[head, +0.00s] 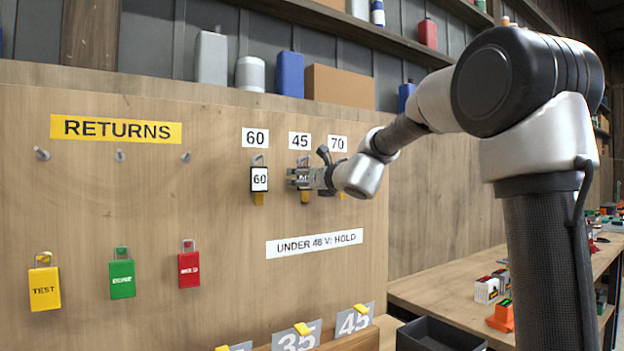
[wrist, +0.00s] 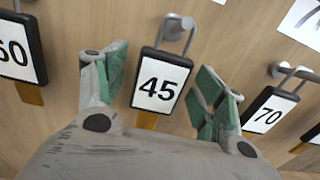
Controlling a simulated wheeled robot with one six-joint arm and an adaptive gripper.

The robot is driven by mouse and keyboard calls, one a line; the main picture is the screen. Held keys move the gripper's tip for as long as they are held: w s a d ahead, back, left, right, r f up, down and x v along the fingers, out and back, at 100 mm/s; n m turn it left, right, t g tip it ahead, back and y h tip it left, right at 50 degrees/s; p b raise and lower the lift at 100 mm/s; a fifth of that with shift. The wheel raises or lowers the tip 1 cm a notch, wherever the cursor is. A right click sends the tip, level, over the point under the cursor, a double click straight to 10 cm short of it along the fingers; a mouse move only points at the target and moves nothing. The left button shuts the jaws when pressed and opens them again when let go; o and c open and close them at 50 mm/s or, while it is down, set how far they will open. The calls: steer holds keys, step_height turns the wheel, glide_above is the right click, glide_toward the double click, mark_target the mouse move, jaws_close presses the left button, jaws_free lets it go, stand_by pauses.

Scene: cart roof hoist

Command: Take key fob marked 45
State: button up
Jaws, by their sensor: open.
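The key fob marked 45 (wrist: 158,84) hangs by its metal loop from a peg on the wooden board. It has a black frame, a white face and an orange tab below. My gripper (wrist: 160,90) is open, with one green-padded finger on each side of the fob and a gap visible to both sides. In the head view, my gripper (head: 300,179) is at the board under the 45 label (head: 300,140) and covers most of the fob; the orange tab shows below.
The fob marked 60 (head: 260,180) hangs close on the left, and the fob marked 70 (wrist: 268,112) close on the right. Yellow, green and red tags hang lower left under the RETURNS sign (head: 116,129). An UNDER 48 V: HOLD label (head: 314,243) is below. A dark tray (head: 440,335) stands lower right.

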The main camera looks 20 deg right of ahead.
steer(key=shift+w+a, duration=0.1)
steer(key=shift+w, duration=0.1)
steer(key=c, duration=1.2)
steer(key=shift+r, duration=0.15)
steer(key=shift+c, duration=0.2)
steer(key=shift+r, duration=0.25)
steer(key=shift+s, duration=0.15)
steer(key=shift+s+d+r, duration=0.2)
steer(key=shift+s+d, duration=0.05)
steer(key=shift+s, duration=0.45)
steer(key=shift+s+d+r, duration=0.2)
steer(key=shift+s+d, duration=0.05)
steer(key=shift+s, duration=0.5)
steer(key=shift+s+d+r, duration=0.2)
steer(key=shift+s+d, duration=0.05)
steer(key=shift+s, duration=0.45)
steer(key=shift+v, duration=2.55)
